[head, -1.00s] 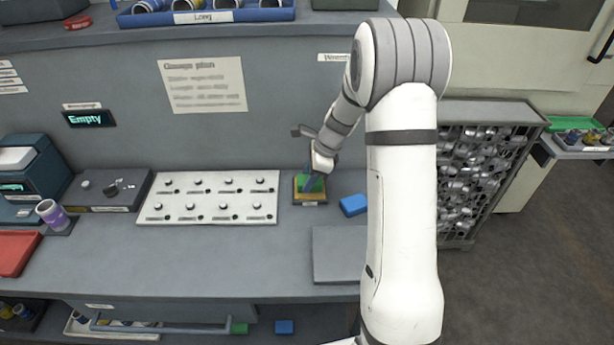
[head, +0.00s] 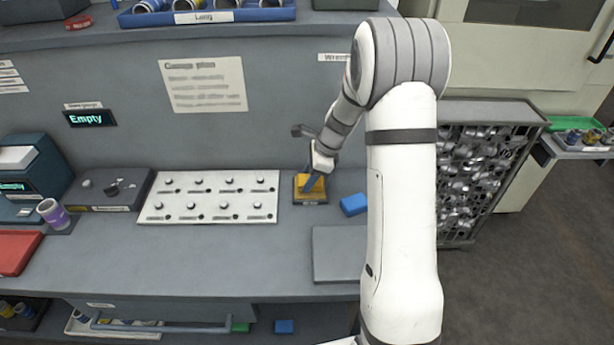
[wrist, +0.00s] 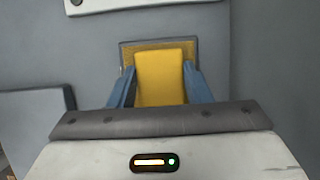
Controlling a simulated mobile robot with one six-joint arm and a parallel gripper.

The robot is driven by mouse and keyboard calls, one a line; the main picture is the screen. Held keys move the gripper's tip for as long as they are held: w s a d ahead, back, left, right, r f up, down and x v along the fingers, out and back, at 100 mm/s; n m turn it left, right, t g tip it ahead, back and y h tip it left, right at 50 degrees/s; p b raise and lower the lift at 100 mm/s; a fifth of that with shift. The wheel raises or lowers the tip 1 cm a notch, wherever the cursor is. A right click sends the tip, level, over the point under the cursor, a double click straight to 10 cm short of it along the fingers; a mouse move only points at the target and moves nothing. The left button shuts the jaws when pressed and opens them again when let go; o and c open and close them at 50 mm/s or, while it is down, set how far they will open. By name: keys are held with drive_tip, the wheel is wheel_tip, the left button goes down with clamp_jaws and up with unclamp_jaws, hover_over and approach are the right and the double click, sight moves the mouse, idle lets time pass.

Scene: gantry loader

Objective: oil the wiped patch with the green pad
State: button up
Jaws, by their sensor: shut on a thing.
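My gripper (head: 312,180) is shut on a pad (wrist: 160,78), with one blue finger on each side in the wrist view. The pad's visible face is plain yellow, and no green shows on it. It is at a small dark-rimmed tray (wrist: 126,50) with a speckled yellow inside, which stands on the bench right of the white peg board (head: 208,212). I cannot tell whether the pad touches the tray's bottom. A flat grey plate (head: 340,255) lies at the bench front; no wiped patch can be made out on it.
A blue block (head: 354,204) lies just right of the tray. A purple-banded cup (head: 54,215) and a dark box with small parts (head: 103,190) stand at the left. Green (head: 240,327) and blue (head: 285,327) pieces show below the bench. Bare bench (head: 200,260) lies in front of the peg board.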

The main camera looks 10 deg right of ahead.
drive_tip(key=shift+r+p, duration=2.95)
drive_tip(key=shift+r, duration=0.6)
drive_tip(key=shift+f, duration=0.1)
